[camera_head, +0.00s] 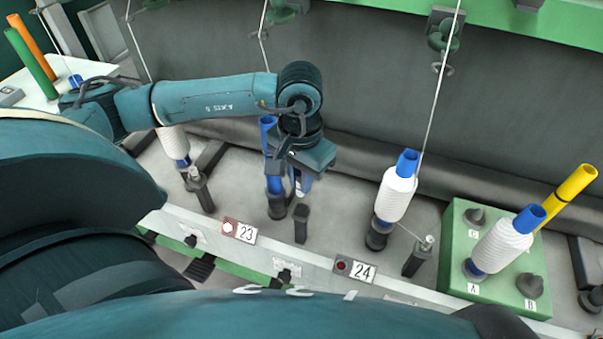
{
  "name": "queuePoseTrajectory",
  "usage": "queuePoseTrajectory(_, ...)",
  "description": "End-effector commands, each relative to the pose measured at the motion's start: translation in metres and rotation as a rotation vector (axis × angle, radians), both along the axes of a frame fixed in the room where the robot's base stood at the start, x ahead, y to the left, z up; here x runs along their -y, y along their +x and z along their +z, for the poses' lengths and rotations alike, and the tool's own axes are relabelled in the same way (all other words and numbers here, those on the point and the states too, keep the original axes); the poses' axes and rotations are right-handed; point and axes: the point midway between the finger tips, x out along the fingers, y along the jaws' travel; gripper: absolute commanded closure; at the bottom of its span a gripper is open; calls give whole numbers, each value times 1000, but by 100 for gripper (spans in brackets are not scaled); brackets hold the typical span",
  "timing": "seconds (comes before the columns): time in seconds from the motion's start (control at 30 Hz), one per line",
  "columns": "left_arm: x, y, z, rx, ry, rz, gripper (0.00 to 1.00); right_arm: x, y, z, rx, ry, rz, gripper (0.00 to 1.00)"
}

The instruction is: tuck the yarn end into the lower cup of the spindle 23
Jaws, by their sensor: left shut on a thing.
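Spindle 23 stands behind its number plate (246,233). It carries a bare blue tube (268,122), partly hidden by my left arm. Its dark lower cup (277,207) shows at the tube's foot. My left gripper (301,191) points down just right of the tube's lower part, above and beside the cup, and is shut. The yarn (263,40) comes down from above and passes behind my left arm. The yarn end is too thin and hidden to see at the fingers, where it appears to be held. My right gripper is out of view.
A dark post (301,222) stands just right of the cup. Full white bobbins stand on the left spindle (173,143) and on spindle 24 (396,195). A green block (510,262) at right holds a white bobbin and a yellow tube (577,182). A white tray (95,68) holds tubes.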

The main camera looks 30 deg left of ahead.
Motion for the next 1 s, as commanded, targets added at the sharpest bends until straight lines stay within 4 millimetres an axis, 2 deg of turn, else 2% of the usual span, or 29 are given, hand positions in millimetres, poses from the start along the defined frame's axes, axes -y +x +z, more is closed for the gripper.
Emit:
queuePoseTrajectory(0.57, 0, 0, -37, -2, -1, 1, 95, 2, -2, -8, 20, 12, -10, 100)
queuePoseTrajectory(1.0, 0, 0, -62, 0, 0, 1, 95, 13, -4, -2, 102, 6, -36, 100)
